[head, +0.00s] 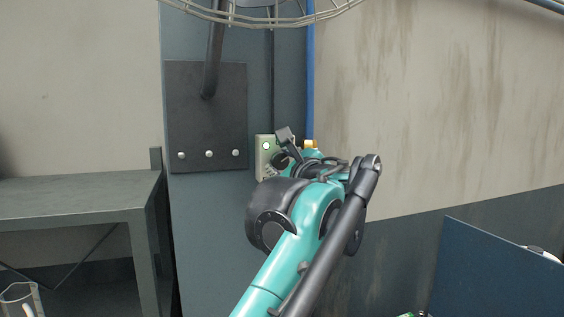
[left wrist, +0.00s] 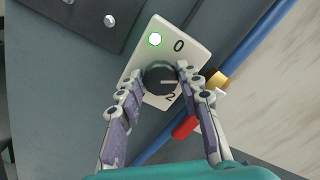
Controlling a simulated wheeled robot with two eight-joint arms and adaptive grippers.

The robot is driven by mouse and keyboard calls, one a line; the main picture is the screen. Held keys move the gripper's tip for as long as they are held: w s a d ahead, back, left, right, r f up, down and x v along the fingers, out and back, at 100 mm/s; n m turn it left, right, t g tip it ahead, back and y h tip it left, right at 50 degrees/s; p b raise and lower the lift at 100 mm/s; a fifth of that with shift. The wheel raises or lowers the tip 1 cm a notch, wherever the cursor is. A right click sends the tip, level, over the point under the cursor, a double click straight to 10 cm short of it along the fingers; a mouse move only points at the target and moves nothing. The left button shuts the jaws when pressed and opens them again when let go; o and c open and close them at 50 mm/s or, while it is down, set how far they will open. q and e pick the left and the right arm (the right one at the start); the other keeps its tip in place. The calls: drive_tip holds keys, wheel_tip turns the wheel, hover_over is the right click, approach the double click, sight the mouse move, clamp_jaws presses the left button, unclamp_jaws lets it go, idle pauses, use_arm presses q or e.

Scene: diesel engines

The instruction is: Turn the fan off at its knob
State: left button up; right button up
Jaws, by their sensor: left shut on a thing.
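The fan's control box is a pale plate (head: 262,146) on the blue-grey column in the head view. It fills the middle of the left wrist view (left wrist: 189,52), with a lit green lamp (left wrist: 155,39) and the marks 0 and 2. The round black knob (left wrist: 160,76) has a white line pointing right in the picture, between 0 and 2. My left gripper (head: 284,150) is shut on the knob, one finger on each side of it in the left wrist view (left wrist: 159,79). The fan's wire cage (head: 270,19) shows at the top. My right gripper is out of view.
A dark bolted plate (head: 207,125) carries the fan's arm left of the box. A blue pipe (head: 310,70) runs beside it, with a brass fitting (left wrist: 217,80) and a red part (left wrist: 184,127) close to my fingers. A grey bench (head: 80,190) stands at left.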

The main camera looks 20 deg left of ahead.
use_arm(q)
drive_tip(key=n+p, duration=0.1)
drive_tip(key=n, duration=0.4)
drive_tip(key=n+p, duration=0.1)
drive_tip(key=n, duration=0.5)
drive_tip(key=shift+f, duration=0.2)
drive_tip(key=shift+n, duration=0.3)
idle(0.3)
drive_tip(key=o, duration=1.2)
drive_tip(key=shift+a, duration=0.1)
drive_tip(key=shift+c, duration=0.2)
drive_tip(key=v, duration=1.2)
